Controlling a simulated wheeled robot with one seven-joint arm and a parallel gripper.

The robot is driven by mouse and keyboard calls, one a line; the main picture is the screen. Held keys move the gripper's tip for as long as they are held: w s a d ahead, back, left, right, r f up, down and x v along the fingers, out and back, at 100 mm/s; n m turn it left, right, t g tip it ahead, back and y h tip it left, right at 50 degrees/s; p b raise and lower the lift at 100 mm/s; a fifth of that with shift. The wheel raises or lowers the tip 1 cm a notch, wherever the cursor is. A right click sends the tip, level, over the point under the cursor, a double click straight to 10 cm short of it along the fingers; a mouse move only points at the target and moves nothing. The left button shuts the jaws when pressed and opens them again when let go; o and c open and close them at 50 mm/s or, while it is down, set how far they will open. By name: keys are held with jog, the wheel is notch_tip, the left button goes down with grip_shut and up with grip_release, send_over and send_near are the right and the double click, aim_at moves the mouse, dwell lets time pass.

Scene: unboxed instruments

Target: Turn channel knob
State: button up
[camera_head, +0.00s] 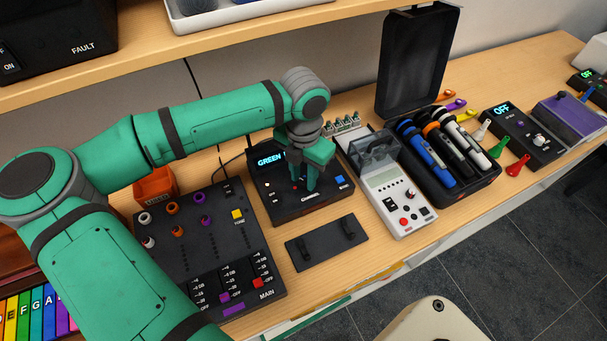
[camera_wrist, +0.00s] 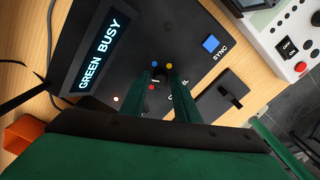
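A black box with a lit display reading "GREEN BUSY" (camera_wrist: 100,50) stands on the bench; it also shows in the head view (camera_head: 318,211). It has a blue SYNC button (camera_wrist: 211,44) and small blue, yellow, red and white dots on its top. A partly covered label, seemingly "CHANNEL", lies beside my fingers. My gripper (camera_head: 303,185) points down over the middle of this box, its two fingers apart; it also shows in the wrist view (camera_wrist: 162,80). The channel knob is not clearly visible between the dark fingertips, and I cannot tell whether they touch it.
A mixer panel (camera_head: 188,262) is at left, an orange bin (camera_head: 154,187) behind it. A black plate with two handles (camera_head: 327,243) lies in front. A white meter (camera_head: 400,200) and a black microphone case (camera_head: 476,186) stand to the right. A shelf (camera_head: 230,36) runs above.

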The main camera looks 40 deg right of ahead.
grip_shut()
jog(key=shift+m, duration=0.3)
jog(key=m, duration=1.1)
dwell(0.4)
jog(key=shift+o, duration=1.9)
grip_release()
